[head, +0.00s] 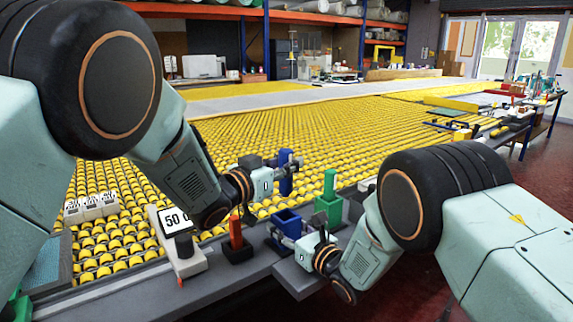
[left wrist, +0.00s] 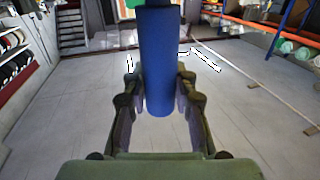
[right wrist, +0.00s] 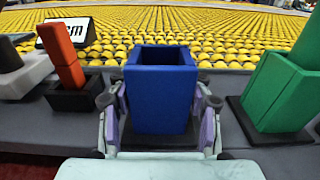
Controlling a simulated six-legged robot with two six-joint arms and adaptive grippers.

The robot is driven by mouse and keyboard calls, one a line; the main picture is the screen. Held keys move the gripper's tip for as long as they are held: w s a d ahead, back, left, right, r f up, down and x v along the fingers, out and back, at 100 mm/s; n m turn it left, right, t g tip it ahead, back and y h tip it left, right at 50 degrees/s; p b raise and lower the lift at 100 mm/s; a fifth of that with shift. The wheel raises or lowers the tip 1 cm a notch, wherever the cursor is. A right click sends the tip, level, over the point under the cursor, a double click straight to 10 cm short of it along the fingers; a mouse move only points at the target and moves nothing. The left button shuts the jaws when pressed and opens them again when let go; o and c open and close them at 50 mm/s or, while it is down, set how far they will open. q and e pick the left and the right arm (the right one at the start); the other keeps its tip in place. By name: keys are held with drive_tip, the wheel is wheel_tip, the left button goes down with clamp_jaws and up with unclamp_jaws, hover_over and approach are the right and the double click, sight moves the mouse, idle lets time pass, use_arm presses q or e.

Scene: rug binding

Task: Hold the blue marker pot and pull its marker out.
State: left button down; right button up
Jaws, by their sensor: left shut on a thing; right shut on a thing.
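The blue marker pot (head: 287,222) is an open-topped square holder on the grey bench ledge. My right gripper (head: 297,237) is shut on its sides; in the right wrist view the blue pot (right wrist: 162,95) stands upright between the fingers, and its opening looks empty. The blue marker (head: 286,172) is a thick upright stick held by my left gripper (head: 277,173), above and apart from the pot. In the left wrist view the blue marker (left wrist: 160,70) is between the two fingers, its lower end free.
A green marker in a green pot (head: 328,208) stands just right of the blue pot. A yellow roller bed (head: 330,140) lies behind.

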drive_tip(key=o, duration=1.4)
drive_tip(key=shift+v, duration=3.75)
drive_tip(key=x, duration=0.7)
drive_tip(key=shift+w+a, duration=0.1)
use_arm(q)
drive_tip(key=shift+f, duration=0.8)
use_arm(e)
drive_tip(key=shift+w, duration=0.15)
